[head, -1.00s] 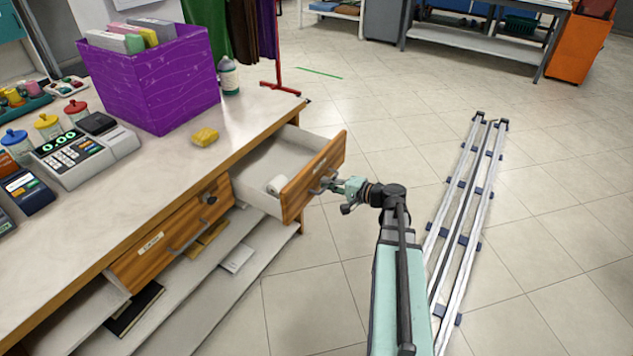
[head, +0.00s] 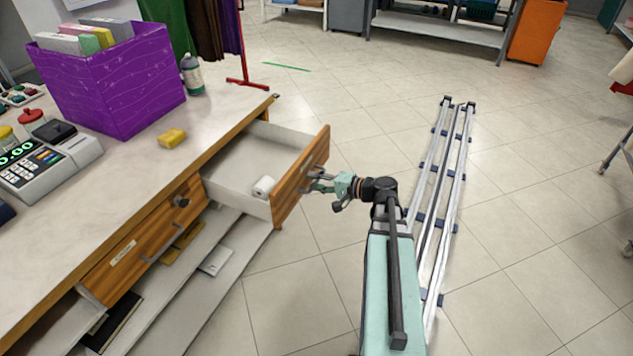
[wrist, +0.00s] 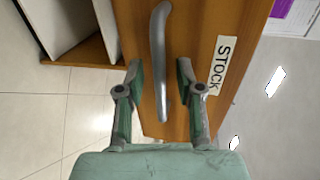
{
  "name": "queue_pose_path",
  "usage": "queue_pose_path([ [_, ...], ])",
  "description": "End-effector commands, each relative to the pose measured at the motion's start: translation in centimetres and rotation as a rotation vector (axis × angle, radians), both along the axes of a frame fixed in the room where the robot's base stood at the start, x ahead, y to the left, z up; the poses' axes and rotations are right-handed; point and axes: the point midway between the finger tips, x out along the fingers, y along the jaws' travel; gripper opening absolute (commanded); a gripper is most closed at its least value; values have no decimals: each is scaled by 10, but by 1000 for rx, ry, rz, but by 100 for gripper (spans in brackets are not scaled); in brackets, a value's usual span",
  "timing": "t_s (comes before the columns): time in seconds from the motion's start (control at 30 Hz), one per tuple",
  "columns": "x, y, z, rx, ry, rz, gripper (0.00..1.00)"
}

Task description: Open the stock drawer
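The stock drawer (head: 300,176) is pulled well out of the counter, on its right side. It has a wooden front, and its pale inside shows a small white roll (head: 263,187). In the wrist view the drawer front carries a STOCK label (wrist: 224,65) and a grey bar handle (wrist: 159,50). My gripper (head: 318,181) is at this handle. In the wrist view my gripper (wrist: 158,69) has its fingers spread on either side of the handle, with visible gaps to it. Nothing is clamped between them.
A second, closed drawer (head: 140,245) with a key lock is beside it. The counter top (head: 215,112) bears a purple box (head: 112,85), a yellow block (head: 172,138), a bottle (head: 192,75) and a cash register (head: 40,165). A floor rail (head: 440,190) runs at right; tiled floor around is clear.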

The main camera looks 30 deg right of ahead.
Motion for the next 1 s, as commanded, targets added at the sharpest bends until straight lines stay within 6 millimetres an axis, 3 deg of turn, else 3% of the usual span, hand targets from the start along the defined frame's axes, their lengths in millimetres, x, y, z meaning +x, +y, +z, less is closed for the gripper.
queue_pose_path([
  [0.37, -9, -7, 3, -1, 0, -3, 36],
  [0.8, -69, -51, 18, -1, 0, -4, 36],
  [1.0, -88, -65, 23, 0, 0, -2, 36],
])
